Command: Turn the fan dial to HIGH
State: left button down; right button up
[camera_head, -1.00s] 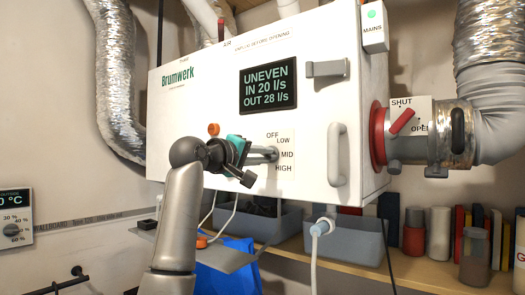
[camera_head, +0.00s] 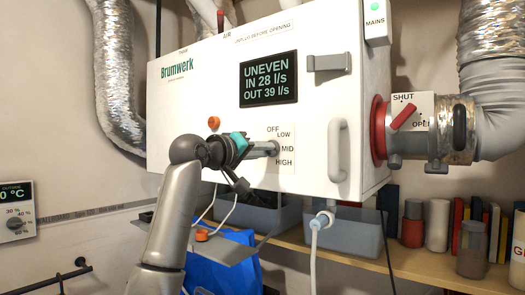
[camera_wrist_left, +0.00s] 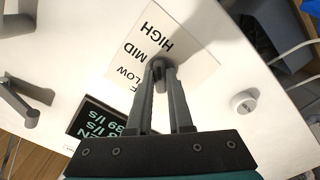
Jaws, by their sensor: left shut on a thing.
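The fan dial (camera_wrist_left: 158,66) is a small dark knob on a pale label plate marked OFF, LOW, MID and HIGH. The plate (camera_head: 286,164) is on the front of the white Brumwerk cabinet (camera_head: 215,83). My left gripper (camera_head: 272,149) reaches it from the left and is shut on the dial. The fingertips (camera_wrist_left: 159,70) cover most of the dial in the wrist view, so I cannot tell exactly where it points. The display (camera_head: 269,78) reads UNEVEN, IN 28 l/s, OUT 39 l/s. My right gripper is not in view.
A white handle (camera_head: 337,151) and a grey latch (camera_head: 328,63) stick out right of the dial. A red SHUT/OPEN lever (camera_head: 404,116) sits on the right duct. Grey bins (camera_head: 345,232) stand on the shelf below. An orange knob (camera_head: 214,122) is near my gripper.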

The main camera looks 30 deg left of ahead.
pick_arm(q)
jog(key=c, duration=0.8)
grip_release()
jog(key=shift+s+a+b, duration=0.2)
jog(key=shift+s+b, duration=0.4)
jog(key=shift+s, duration=1.95)
jog(key=shift+s+a+b, duration=0.2)
jog(key=shift+s+b, duration=0.45)
jog(key=shift+s, duration=1.85)
jog(key=shift+s+a+b, duration=0.2)
jog(key=shift+s+b, duration=0.4)
jog(key=shift+s, duration=1.95)
